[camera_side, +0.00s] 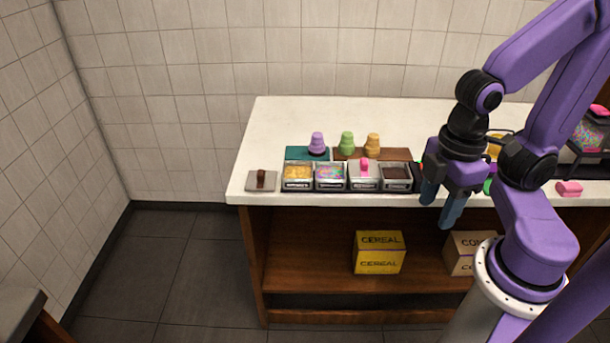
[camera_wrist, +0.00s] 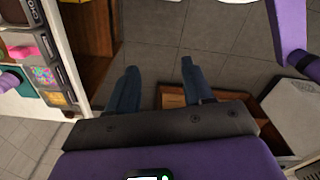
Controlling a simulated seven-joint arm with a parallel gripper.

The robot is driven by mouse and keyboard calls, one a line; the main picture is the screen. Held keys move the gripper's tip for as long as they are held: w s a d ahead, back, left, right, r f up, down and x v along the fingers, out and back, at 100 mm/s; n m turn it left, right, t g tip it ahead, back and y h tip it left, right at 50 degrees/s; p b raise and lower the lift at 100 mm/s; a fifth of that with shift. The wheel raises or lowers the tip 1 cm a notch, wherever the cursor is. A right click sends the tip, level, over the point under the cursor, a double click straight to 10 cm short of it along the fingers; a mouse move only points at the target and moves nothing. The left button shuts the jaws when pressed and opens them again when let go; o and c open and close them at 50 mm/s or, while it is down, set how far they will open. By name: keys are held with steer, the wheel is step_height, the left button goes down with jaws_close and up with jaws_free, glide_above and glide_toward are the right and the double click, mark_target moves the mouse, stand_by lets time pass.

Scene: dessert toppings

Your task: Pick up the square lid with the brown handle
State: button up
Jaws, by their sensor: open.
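The square lid with the brown handle (camera_side: 262,184) lies flat at the left front end of the white counter, handle up, in the side view. In the wrist view only a small part at the left may be the lid; I cannot tell. My gripper (camera_side: 441,202) is open and empty, with its blue fingers pointing down at the counter's front edge. It is well to the right of the lid. In the wrist view my gripper (camera_wrist: 158,68) has its fingers apart, with only floor and cabinet between and beyond them.
Right of the lid stand topping bins: yellow (camera_side: 298,172), sprinkles (camera_side: 330,173), one with a pink-handled lid (camera_side: 364,182), and brown (camera_side: 396,173). Purple (camera_side: 317,143), green (camera_side: 347,143) and orange (camera_side: 372,143) cups stand behind. A pink-handled lid (camera_side: 569,189) lies right. Cereal box (camera_side: 379,252) sits below.

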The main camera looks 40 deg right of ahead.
steer(key=w+a+r+m+t, duration=0.15)
steer(key=w+a+m, duration=0.45)
steer(key=w, duration=0.6)
steer(key=m+t+h, duration=0.2)
steer(key=m+h, duration=0.2)
steer(key=m, duration=1.2)
glide_above(260, 172)
steer(key=s+a, duration=0.5)
step_height(260, 172, down, 2)
steer(key=f, duration=0.1)
steer(key=shift+g, duration=0.25)
steer(key=x, duration=1.6)
steer(key=shift+w+a+f, duration=0.1)
steer(key=shift+a+f, duration=0.05)
steer(key=shift+f, duration=0.3)
jaws_close()
